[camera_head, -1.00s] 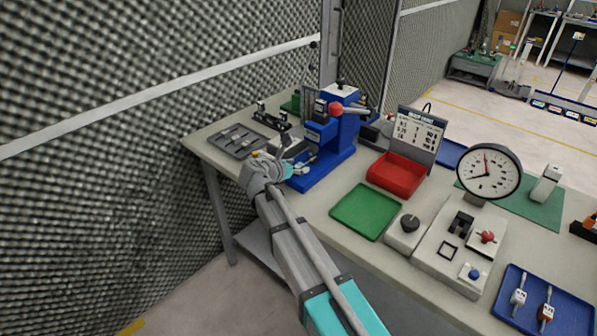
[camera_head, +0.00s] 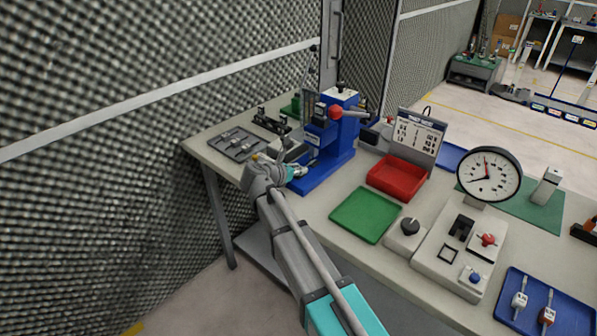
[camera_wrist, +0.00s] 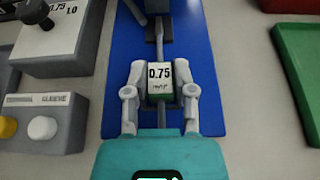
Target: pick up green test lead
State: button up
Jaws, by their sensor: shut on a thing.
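The green test lead (camera_wrist: 159,80) shows in the wrist view as a small block with a white "0.75 mm²" label face and a green lower edge. A thin grey stem runs from it toward the camera. My gripper (camera_wrist: 160,92) is shut on the block, with one finger on each side. It is over the blue base of the press (camera_wrist: 120,60). In the head view my gripper (camera_head: 291,172) is at the front left of the blue press (camera_head: 328,140), and the lead is too small to make out there.
A grey tray (camera_head: 226,150) lies at the far left of the bench. A green tray (camera_head: 364,215), a red bin (camera_head: 397,180) and a dial gauge (camera_head: 488,174) stand to the right. A blue tray (camera_head: 572,318) is at the front right. The mesh wall is close on the left.

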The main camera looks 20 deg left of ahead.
grip_shut()
jog(key=shift+r, duration=0.1)
notch_tip(320, 180, up, 2)
jog(key=p, duration=0.2)
jog(key=shift+r+p, duration=0.25)
jog(key=shift+p, duration=0.15)
jog(key=s+r+p, duration=1)
jog(key=s, duration=0.4)
jog(key=shift+d+r, duration=0.15)
jog(key=shift+d, duration=0.15)
jog(key=shift+s+a, duration=0.1)
